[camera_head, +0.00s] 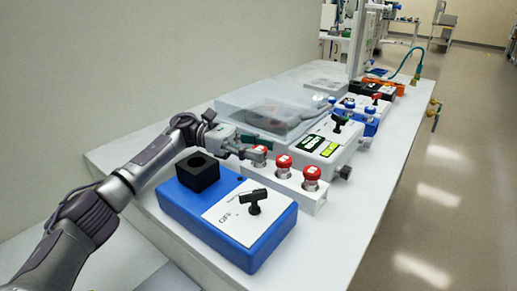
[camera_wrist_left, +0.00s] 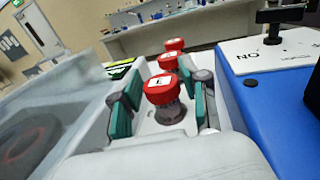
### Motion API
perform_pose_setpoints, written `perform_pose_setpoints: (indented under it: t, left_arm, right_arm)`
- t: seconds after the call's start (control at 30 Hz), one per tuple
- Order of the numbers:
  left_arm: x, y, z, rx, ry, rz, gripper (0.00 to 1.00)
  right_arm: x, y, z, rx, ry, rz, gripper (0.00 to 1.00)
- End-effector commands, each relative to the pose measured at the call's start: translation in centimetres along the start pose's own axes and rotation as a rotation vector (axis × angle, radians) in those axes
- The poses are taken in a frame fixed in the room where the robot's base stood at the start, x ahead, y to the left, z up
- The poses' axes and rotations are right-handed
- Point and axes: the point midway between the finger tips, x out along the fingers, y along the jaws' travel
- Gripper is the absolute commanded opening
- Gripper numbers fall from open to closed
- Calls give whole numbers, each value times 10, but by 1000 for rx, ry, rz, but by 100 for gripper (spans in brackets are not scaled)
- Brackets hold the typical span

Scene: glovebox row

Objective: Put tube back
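Three tubes with red caps stand upright in a white rack (camera_head: 316,200). My left gripper (camera_head: 254,149) is at the left end of the row, level with the leftmost tube (camera_head: 259,150). In the left wrist view, the nearest red-capped tube (camera_wrist_left: 163,90) stands between the two teal-padded fingers, with gaps visible on both sides. The gripper is open around it, and the tube's lower part sits in the rack. The middle tube (camera_head: 283,162) and the right tube (camera_head: 312,175) stand apart from the gripper. My right gripper is not in view.
A blue device (camera_head: 262,240) with a black block (camera_head: 198,172) and a black knob stands in front of the rack. A clear-lidded box (camera_head: 262,103) and a white device (camera_head: 330,140) are behind. Blue-capped tubes (camera_head: 370,109) stand farther back. The bench edge is at right.

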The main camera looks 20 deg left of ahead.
Motion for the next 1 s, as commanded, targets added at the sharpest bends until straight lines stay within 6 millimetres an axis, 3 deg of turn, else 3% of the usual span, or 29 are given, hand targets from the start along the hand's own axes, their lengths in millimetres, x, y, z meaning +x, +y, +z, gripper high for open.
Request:
perform_pose_setpoints:
  t: [0.43,0.5,0.8,1.0]
  left_arm:
    - [0,0,2,0,0,0,58]
    - [-1,0,4,0,0,1,58]
    - [-70,2,1,0,-1,6,58]
    - [-101,2,0,1,0,2,58]
  right_arm:
    - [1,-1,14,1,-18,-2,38]
    - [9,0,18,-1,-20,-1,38]
    - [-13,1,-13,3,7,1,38]
    - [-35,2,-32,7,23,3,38]
